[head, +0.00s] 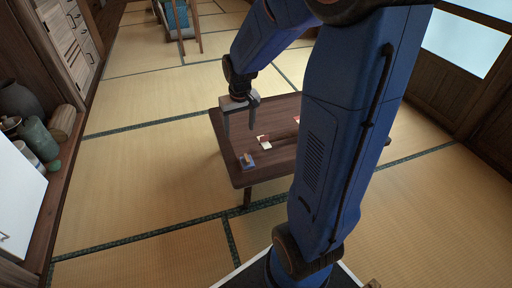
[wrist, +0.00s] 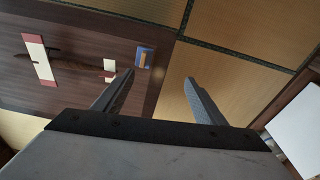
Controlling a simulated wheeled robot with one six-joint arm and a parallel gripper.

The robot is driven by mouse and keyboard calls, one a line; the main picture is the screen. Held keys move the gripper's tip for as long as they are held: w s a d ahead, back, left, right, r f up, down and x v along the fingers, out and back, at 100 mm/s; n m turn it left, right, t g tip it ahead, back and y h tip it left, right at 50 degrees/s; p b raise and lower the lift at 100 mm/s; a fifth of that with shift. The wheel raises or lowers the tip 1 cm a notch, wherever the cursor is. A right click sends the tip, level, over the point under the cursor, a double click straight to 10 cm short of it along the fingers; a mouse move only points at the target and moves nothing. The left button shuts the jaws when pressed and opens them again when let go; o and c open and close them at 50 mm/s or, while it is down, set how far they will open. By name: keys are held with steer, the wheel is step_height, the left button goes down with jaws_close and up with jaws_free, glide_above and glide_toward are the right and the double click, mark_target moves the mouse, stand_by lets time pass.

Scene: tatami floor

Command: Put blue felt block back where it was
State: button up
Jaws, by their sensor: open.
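A small flat blue piece (head: 248,161) with a tan-orange piece on it lies near the front left corner of the low dark table (head: 233,169). It also shows in the wrist view (wrist: 139,53), just beyond the left fingertip. I cannot tell whether this blue piece is the felt block or a mat under something. My gripper (head: 239,125) is open and empty, above the table's left edge, apart from everything. In the wrist view my gripper (wrist: 159,76) has its fingers wide apart, with table edge and tatami between them.
A white and red piece (head: 263,139) lies on the table behind the blue one. A longer red and white strip (wrist: 34,48) lies farther off, partly hidden by my arm in the head view. Pots and a green jar (head: 38,138) stand at left. Tatami around the table is clear.

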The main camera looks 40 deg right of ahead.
steer(key=s+a+r+t, duration=0.1)
steer(key=s+a+r, duration=0.2)
steer(key=s, duration=0.4)
steer(key=s+a+r+n+t, duration=0.1)
steer(key=s+a+r, duration=0.2)
steer(key=s+r, duration=0.2)
steer(key=s+a+r+n+t, duration=0.1)
steer(key=s+r, duration=0.4)
steer(key=s, duration=0.6)
steer(key=shift+a, duration=0.9)
